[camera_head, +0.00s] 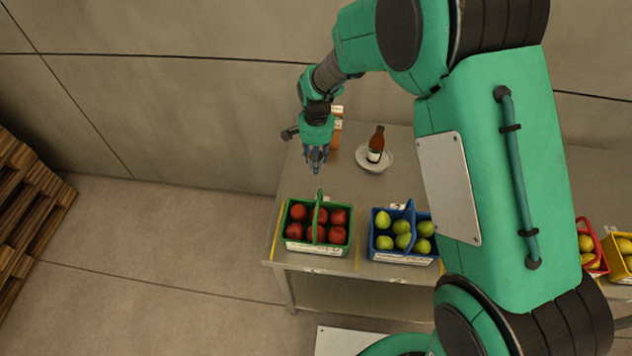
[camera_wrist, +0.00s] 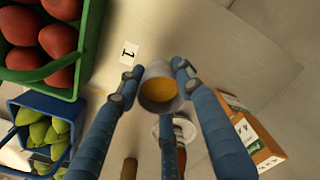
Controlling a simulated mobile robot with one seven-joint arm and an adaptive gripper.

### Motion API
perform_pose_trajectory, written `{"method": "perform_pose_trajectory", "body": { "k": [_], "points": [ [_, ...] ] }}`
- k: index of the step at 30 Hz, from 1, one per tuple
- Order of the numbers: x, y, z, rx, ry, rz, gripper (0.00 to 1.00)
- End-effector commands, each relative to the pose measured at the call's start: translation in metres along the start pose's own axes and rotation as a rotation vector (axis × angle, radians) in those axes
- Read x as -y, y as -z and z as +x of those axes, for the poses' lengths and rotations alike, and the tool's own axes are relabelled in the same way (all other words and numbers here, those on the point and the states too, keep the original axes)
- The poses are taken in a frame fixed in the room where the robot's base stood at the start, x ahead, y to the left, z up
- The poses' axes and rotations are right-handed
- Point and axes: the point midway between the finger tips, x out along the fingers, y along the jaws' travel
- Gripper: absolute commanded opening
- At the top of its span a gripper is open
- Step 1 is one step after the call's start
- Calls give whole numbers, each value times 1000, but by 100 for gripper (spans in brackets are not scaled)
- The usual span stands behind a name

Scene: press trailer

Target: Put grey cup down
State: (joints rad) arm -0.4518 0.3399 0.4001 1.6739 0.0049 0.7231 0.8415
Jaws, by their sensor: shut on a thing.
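The grey cup (camera_wrist: 148,73) shows in the wrist view with its opening toward the camera. Its inside looks orange-yellow. The blue-grey fingers of my gripper (camera_wrist: 157,72) are closed on it from both sides, with a third finger below it. In the head view my gripper (camera_head: 316,167) points down over the left part of the table, behind the green basket. The cup cannot be made out there. I cannot tell whether its base touches the table (camera_head: 345,182).
A green basket of red fruit (camera_head: 319,195) and a blue basket of green fruit (camera_head: 410,209) stand along the front edge. A brown bottle (camera_head: 376,141) stands on a white plate (camera_head: 388,160). A printed box (camera_wrist: 264,152) and a "1" label (camera_wrist: 129,53) are near my gripper.

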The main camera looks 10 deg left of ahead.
Motion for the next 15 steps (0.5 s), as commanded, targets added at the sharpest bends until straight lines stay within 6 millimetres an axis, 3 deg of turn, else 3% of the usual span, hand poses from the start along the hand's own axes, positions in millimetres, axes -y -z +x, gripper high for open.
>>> {"method": "perform_pose_trajectory", "body": {
  "k": [9, 15],
  "points": [
    [-1, 0, 43, 2, -2, 0, 6],
    [-1, 0, 58, 1, -1, 0, 6]
  ]
}}
